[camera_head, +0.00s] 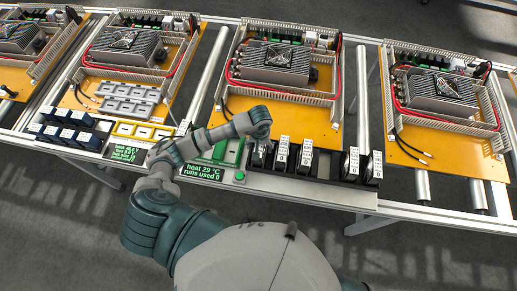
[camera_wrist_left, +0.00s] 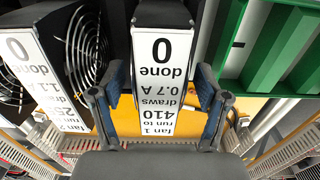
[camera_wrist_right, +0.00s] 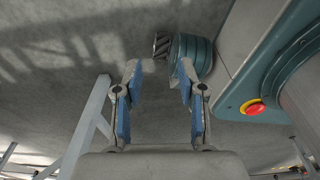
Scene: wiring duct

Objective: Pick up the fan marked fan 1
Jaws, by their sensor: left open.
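Fan 1 is a black block with a white label (camera_wrist_left: 164,80) reading "fan 1, 410, draws 0.7 A, done 0" in the left wrist view. In the head view it seems to be the leftmost fan (camera_head: 258,157) of the front row, partly hidden by my arm. My left gripper (camera_wrist_left: 160,96) is open, with one finger on each side of the label. I cannot tell whether the fingers touch the fan. My right gripper (camera_wrist_right: 159,72) is open and empty above the floor.
Two more labelled fans (camera_head: 281,156) (camera_head: 304,158) stand right of fan 1, and further black blocks (camera_head: 351,165) beyond. Green slots (camera_head: 219,151) and a green display (camera_head: 205,172) lie to the left. Orange boards (camera_head: 313,122) with finned units stand behind.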

